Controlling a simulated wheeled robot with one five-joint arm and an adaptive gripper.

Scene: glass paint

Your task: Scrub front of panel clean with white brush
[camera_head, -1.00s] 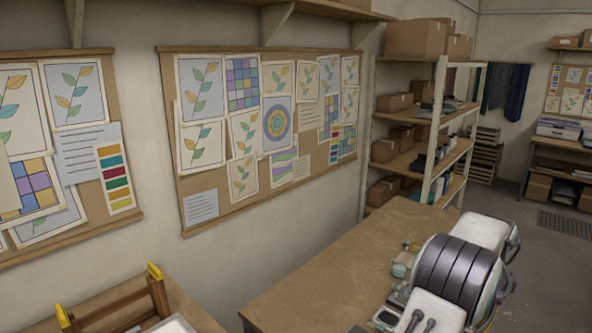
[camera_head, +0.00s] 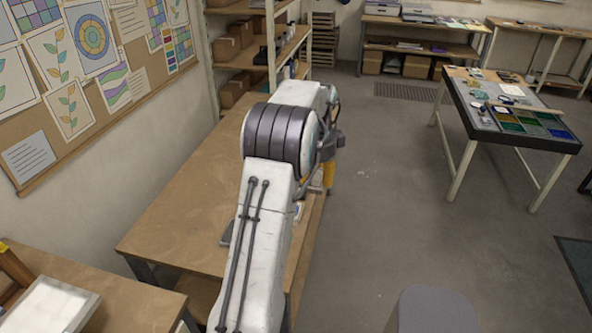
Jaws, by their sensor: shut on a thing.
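My arm crosses the middle of the view, and my gripper (camera_head: 330,148) shows only in part, small and dark, at its far right side. It is shut, with a narrow yellow-orange thing (camera_head: 328,177) pointing down below it. I cannot tell if this belongs to the white brush; no white bristles show. A wooden frame with a yellow corner (camera_head: 14,268) is cut off at the lower left edge, far from my gripper. I cannot make out the panel's front.
A brown workbench (camera_head: 185,215) lies under and left of my arm. A white flat block (camera_head: 50,304) sits on the table at lower left. A shelf rack (camera_head: 270,55) stands behind. A table with coloured glass trays (camera_head: 520,122) is at right. The grey floor between is clear.

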